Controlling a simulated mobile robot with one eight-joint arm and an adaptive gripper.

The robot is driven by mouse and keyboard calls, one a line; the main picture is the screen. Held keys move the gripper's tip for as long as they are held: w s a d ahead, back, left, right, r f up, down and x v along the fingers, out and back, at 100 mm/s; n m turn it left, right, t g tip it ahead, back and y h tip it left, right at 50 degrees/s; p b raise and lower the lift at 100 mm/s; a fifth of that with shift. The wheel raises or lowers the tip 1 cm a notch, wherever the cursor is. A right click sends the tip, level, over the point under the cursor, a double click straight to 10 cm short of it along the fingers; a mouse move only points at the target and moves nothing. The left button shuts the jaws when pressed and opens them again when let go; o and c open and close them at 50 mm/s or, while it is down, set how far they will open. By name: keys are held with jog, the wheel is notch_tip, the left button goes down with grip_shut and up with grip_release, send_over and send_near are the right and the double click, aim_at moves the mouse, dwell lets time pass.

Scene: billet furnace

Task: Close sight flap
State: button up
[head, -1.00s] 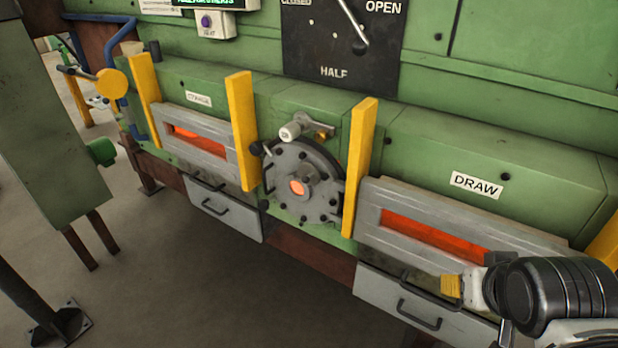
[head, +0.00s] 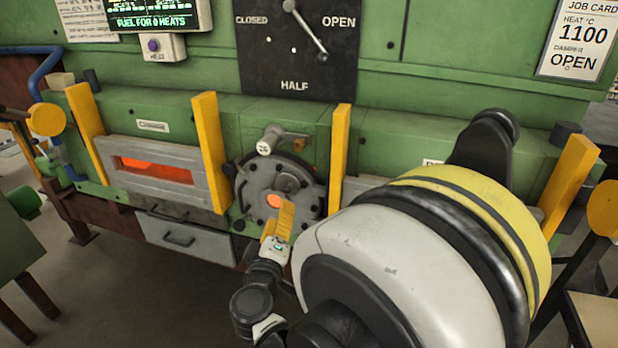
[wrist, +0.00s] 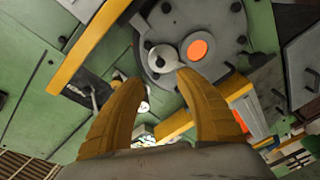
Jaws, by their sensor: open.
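The round grey sight-port plate (head: 247,190) is on the green furnace front, left of centre in the head view. Its round sight hole (head: 274,201) glows orange and is uncovered; it also glows in the wrist view (wrist: 198,50). A small grey disc with a dark knob, which looks like the sight flap (wrist: 163,60), lies beside the hole in the wrist view. My gripper (head: 285,205) has yellow fingers and is in front of the plate's lower part. In the wrist view my gripper (wrist: 157,78) is open and empty, its fingertips near the flap.
Yellow posts (head: 340,150) flank the plate on both sides. A grey valve-like fitting (head: 268,140) projects above it. The charge door (head: 200,190) with a glowing slot is at left, above a grey drawer (head: 170,240). My arm covers much of the right side.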

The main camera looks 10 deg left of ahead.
aim_at(286, 192)
jog(key=w, duration=0.3)
jog(key=w+a+b, duration=0.1)
jog(key=w, duration=0.3)
jog(key=w+b, duration=0.1)
jog(key=w, duration=0.2)
jog(key=shift+w+a, duration=0.3)
jog(key=shift+w, duration=0.05)
grip_shut()
